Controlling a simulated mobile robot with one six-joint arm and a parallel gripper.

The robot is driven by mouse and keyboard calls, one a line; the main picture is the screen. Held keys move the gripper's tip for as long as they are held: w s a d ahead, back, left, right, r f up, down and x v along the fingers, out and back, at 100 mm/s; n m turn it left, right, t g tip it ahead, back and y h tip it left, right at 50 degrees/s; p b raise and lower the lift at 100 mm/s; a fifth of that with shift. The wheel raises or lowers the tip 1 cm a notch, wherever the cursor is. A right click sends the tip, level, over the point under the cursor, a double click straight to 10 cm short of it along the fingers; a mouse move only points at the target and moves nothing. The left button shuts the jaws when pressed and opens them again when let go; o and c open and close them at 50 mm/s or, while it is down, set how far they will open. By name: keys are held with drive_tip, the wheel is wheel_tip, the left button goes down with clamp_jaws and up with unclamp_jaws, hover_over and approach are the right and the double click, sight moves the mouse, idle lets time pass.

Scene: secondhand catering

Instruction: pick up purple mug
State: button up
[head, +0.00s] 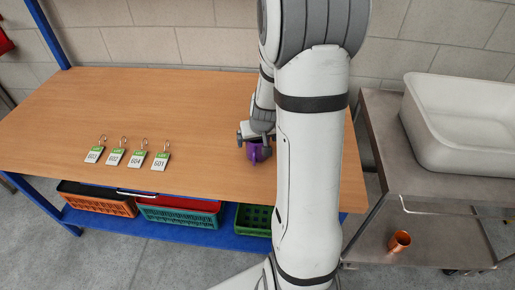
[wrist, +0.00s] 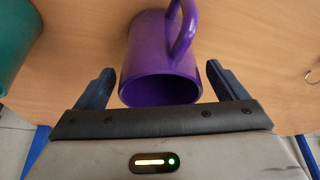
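The purple mug (wrist: 148,62) is on the wooden table, and in the wrist view its open rim faces my gripper and its handle is at the upper right. My gripper (wrist: 158,85) is open, with one finger on each side of the mug and a visible gap on both sides. In the head view the mug (head: 254,153) shows just below my gripper (head: 256,138), partly hidden by it and by my arm.
A teal object (wrist: 14,40) stands left of the mug in the wrist view. Several tagged hooks (head: 115,156) lie on the table's left (head: 190,100). A steel cart (head: 385,130) with a white basin (head: 470,150) stands at right, a copper cup (head: 399,241) below. Crates (head: 180,217) sit under the table.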

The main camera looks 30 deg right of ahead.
drive_tip(key=c, duration=1.2)
drive_tip(key=shift+r, duration=0.1)
drive_tip(key=shift+c, duration=0.2)
